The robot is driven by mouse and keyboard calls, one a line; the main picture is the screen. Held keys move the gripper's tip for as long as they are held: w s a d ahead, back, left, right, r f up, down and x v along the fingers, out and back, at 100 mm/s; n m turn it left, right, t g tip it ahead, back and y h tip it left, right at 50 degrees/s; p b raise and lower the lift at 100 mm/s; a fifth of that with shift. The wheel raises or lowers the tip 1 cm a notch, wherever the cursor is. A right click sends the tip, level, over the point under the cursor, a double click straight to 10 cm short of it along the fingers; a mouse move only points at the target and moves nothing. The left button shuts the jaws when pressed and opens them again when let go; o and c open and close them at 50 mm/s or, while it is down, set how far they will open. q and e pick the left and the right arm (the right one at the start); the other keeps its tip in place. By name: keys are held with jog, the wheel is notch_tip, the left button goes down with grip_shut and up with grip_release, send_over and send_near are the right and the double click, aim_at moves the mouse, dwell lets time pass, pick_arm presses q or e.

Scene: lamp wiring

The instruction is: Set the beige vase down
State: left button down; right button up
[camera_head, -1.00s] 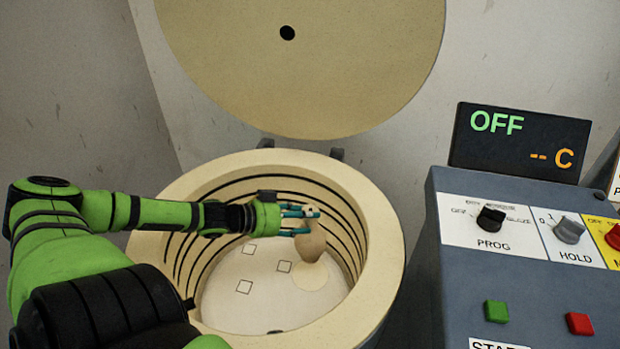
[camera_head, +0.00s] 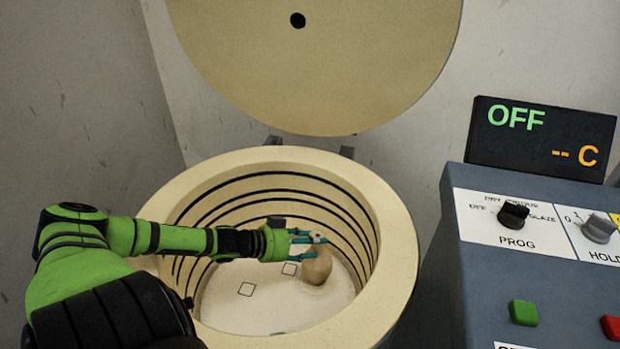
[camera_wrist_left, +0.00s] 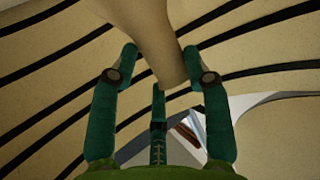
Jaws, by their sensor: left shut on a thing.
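The beige vase (camera_head: 317,267) is inside the round kiln, low over or on its pale floor; I cannot tell whether its base touches. My left gripper (camera_head: 312,240) reaches in from the left and is shut on the vase's narrow neck. In the left wrist view the teal fingers (camera_wrist_left: 162,70) stand on both sides of the vase neck (camera_wrist_left: 150,35). The kiln (camera_head: 397,235) is a cream drum with dark coil lines around its inner wall. My right gripper is not in view.
The kiln's round lid (camera_head: 320,75) is raised behind it.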

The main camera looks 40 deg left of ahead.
pick_arm(q)
jog(key=shift+f, duration=0.1)
jog(key=c, duration=0.6)
grip_release()
jog(key=shift+f, duration=0.1)
jog(key=shift+r, duration=0.3)
jog(key=shift+p+v, duration=2.45)
jog(key=shift+v, duration=1.3)
jog(key=shift+f, duration=0.1)
